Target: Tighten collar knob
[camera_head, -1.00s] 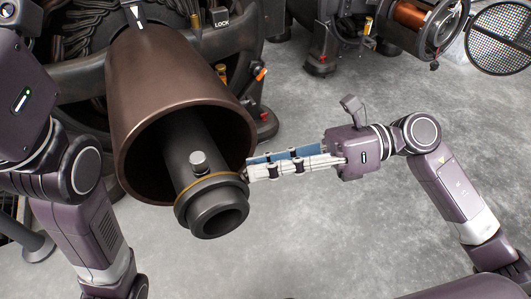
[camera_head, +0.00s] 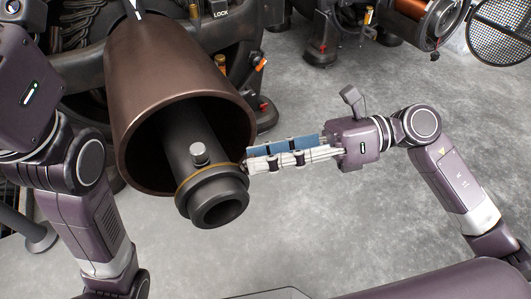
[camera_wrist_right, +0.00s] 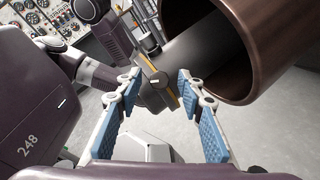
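The dark shaft (camera_head: 178,135) sticks out of a brown bell-shaped housing (camera_head: 180,65). A collar with a brass ring (camera_head: 213,177) sits near its end. A small grey knob (camera_head: 198,153) stands on its upper side. In the right wrist view a round grey knob (camera_wrist_right: 158,80) shows at the brass ring, in line with the gap between my fingertips; how deep it sits between them is unclear. My right gripper (camera_head: 248,160) is open beside the collar's right side, its blue-padded fingers (camera_wrist_right: 158,84) apart. My left arm shows at the left; its gripper is out of view.
The housing's rim (camera_head: 250,115) is close to my right fingertips. Machinery with a LOCK label (camera_head: 221,14) stands behind. A copper coil unit (camera_head: 415,18) and a mesh disc (camera_head: 500,30) are at the upper right. The grey floor (camera_head: 330,220) is clear.

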